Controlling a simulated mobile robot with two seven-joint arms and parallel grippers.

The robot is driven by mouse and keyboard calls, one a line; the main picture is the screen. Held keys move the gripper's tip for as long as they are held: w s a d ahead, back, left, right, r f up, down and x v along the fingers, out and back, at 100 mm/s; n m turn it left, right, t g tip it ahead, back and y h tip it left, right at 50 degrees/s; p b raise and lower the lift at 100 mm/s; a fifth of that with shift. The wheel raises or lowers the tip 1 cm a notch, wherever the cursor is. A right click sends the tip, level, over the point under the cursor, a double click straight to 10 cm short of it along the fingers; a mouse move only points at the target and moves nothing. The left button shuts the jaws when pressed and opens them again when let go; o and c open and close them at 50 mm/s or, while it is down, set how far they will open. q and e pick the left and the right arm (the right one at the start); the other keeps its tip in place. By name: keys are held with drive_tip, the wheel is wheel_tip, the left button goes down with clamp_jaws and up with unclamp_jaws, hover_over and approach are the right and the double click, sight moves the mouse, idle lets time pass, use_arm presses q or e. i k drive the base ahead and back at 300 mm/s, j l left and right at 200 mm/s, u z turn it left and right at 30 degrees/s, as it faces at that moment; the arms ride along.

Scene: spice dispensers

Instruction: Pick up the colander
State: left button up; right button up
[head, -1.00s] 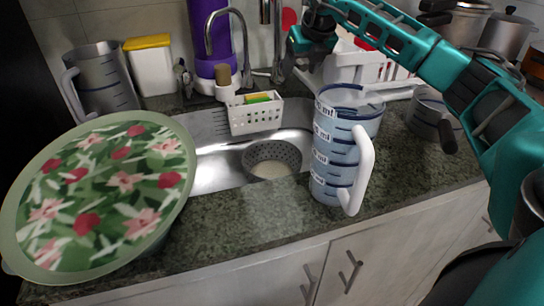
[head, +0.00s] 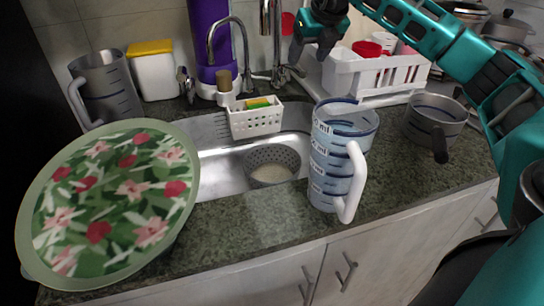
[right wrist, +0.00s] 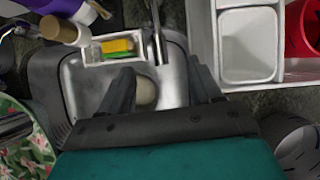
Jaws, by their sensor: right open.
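The colander (head: 272,158) is a grey bowl with small holes, sitting in the metal sink basin. Its lower part looks pale in the head view. My right gripper (head: 318,42) is above and behind the sink, near the tap, well apart from the colander. In the right wrist view the right gripper (right wrist: 162,88) has its two fingers spread with nothing held between them. The sink lies beyond the fingers there, with a pale round shape partly behind the left finger; I cannot tell whether it is part of the colander. My left gripper is not in view.
A clear measuring jug (head: 342,160) stands right of the sink at the counter edge. A large floral tray (head: 110,205) covers the left. A white caddy (head: 256,120) with sponges sits at the sink's back. A white dish rack (head: 395,85) and grey pot (head: 437,120) are right.

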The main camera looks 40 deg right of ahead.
sight(270, 164)
drive_tip(key=k, duration=1.5)
